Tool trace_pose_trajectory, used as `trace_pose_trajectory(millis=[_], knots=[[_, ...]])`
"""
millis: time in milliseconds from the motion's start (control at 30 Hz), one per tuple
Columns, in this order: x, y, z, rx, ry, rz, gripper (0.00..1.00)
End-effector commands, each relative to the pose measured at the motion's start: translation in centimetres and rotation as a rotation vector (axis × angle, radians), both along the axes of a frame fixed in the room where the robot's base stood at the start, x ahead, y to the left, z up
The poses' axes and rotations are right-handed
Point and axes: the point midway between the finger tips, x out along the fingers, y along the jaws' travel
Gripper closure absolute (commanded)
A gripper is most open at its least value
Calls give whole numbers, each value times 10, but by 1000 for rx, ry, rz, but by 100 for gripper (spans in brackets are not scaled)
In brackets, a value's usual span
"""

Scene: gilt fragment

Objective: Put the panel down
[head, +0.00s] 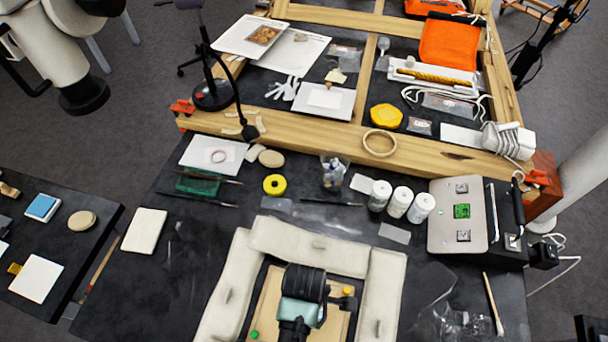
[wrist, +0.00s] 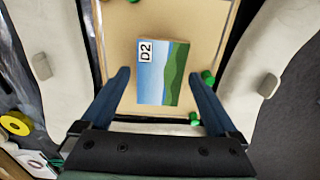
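The panel (wrist: 165,80) is a small picture of blue sky and green hills with a white "D2" label. In the wrist view it lies face up on a tan board (wrist: 118,20). My gripper (wrist: 158,73) is open above it. Its two blue fingers stand on either side of the panel, with a small gap on the left and a narrower one on the right. I cannot tell how high the fingertips are above the board. In the head view my gripper (head: 300,312) is over the board (head: 268,308) and hides the panel.
Pale padded bolsters (head: 310,240) surround the board on the sides and back. Green pegs (wrist: 208,77) stand on the board near the panel. White jars (head: 400,202), a yellow tape roll (head: 274,185) and a control box (head: 462,218) stand behind on the dark table.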

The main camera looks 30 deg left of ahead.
Motion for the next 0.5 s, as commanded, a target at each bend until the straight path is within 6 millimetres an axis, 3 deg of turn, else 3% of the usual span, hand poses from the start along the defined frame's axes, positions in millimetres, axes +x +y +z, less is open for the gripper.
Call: trace_pose_trajectory(millis=[267, 500], knots=[[0, 0, 1, 0, -1, 0, 0], [1, 0, 28, 1, -4, 0, 0]])
